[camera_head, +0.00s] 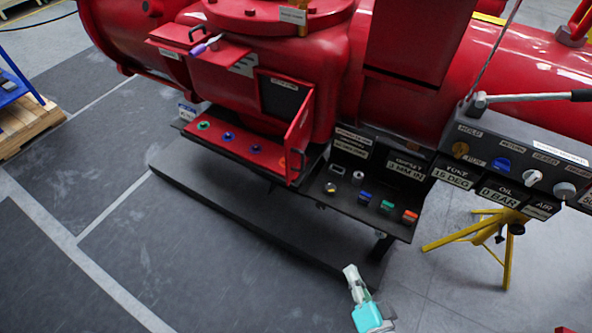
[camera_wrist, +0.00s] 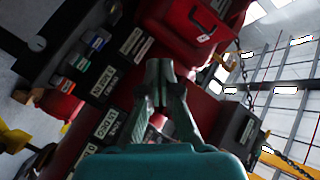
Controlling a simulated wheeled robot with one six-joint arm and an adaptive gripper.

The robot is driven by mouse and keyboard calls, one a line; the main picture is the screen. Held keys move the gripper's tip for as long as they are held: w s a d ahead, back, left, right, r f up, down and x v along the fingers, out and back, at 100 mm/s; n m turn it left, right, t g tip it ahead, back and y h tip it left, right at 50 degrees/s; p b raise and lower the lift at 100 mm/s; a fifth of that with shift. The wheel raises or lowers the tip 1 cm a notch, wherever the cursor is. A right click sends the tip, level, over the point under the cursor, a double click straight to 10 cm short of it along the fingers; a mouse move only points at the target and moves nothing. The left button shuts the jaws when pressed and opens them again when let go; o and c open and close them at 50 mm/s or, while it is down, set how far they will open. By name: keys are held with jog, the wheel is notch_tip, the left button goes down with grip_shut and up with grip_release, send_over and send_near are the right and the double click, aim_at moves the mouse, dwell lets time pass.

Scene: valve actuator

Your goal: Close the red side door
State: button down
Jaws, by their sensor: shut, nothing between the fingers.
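The red side door (camera_head: 300,138) stands open on the red valve body (camera_head: 325,85), swung out toward the front. It shows as a narrow upright panel to the right of a dark opening (camera_head: 281,98). Its lower end is by the control ledge. My gripper (camera_head: 350,272) is low in front of the machine, below and to the right of the door, clear of it and touching nothing visible. In the wrist view, my gripper (camera_wrist: 158,72) has its fingers together, with nothing held. I cannot make out the door surely in the wrist view.
A dark shelf with coloured buttons (camera_head: 378,215) juts out between my gripper and the valve body. A control box with knobs (camera_head: 525,170) and a yellow stand (camera_head: 478,235) are at right. A purple-handled tool (camera_head: 203,46) lies at the upper left.

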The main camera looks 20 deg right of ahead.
jog(key=w+r+m+t+y, duration=0.1)
jog(key=w+r+m, duration=0.15)
jog(key=w, duration=0.65)
jog(key=m+t+y, duration=0.1)
jog(key=m+y, duration=0.1)
jog(key=m, duration=0.1)
send_near(290, 162)
jog(key=w, duration=0.1)
jog(key=w+d, duration=0.2)
jog(key=w, duration=0.1)
jog(key=shift+r, duration=0.25)
jog(key=shift+w+a, duration=0.5)
jog(key=shift+a, duration=0.25)
jog(key=shift+w+a, duration=0.5)
jog(key=shift+a, duration=0.3)
